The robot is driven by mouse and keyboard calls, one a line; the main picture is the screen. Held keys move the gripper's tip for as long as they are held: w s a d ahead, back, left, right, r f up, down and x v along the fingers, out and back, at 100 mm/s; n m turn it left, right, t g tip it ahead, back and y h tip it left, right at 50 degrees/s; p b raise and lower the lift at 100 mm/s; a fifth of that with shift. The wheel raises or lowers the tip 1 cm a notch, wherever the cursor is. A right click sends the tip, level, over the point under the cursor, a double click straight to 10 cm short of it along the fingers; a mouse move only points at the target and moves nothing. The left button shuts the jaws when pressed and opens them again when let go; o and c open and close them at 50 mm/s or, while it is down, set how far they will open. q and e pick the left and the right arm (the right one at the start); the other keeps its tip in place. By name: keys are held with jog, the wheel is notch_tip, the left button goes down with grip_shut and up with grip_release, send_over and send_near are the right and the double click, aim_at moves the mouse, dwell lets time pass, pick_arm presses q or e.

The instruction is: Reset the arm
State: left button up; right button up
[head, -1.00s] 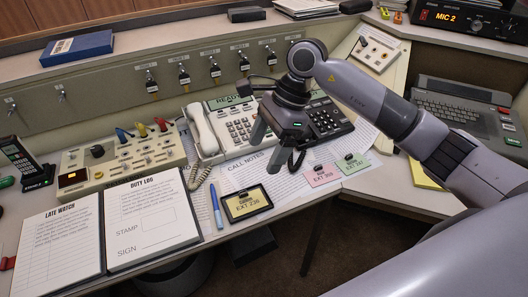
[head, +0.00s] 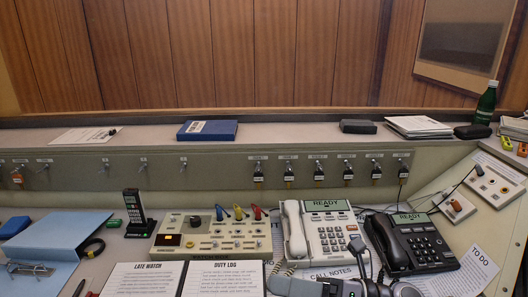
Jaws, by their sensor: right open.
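My right arm shows only at the bottom edge of the head view, right of centre. Its gripper (head: 362,250) is open and points up the picture, in front of the white phone (head: 328,238) and the black phone (head: 412,243). I see nothing held in it. Whether it touches the desk or the phones I cannot tell. The rest of the right arm is mostly cut off by the lower edge. My left gripper is not in view.
A beige switch panel (head: 205,247) and a cordless handset (head: 136,210) stand left of the phones. The late watch sheet (head: 145,280) and duty log (head: 222,280) lie in front. Keys (head: 319,170) hang along the back panel. A green bottle (head: 485,103) stands on the right shelf.

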jog(key=w+d+f+m+t+h+p, duration=0.1)
jog(key=d+f+m+t+h, duration=0.5)
jog(key=m, duration=0.8)
jog(key=d+f+m+t+h, duration=0.4)
jog(key=m+t, duration=0.4)
jog(key=m, duration=0.5)
jog(key=s+d+f+m+g+h, duration=0.3)
jog(key=s+f+m, duration=0.3)
jog(key=f, duration=0.1)
jog(key=s+d+f+m+g+h, duration=0.3)
jog(key=s+f+m, duration=0.3)
jog(key=f, duration=0.2)
jog(key=shift+s+d+h+p, duration=0.35)
jog(key=shift+h+p, duration=0.1)
jog(key=shift+h, duration=0.15)
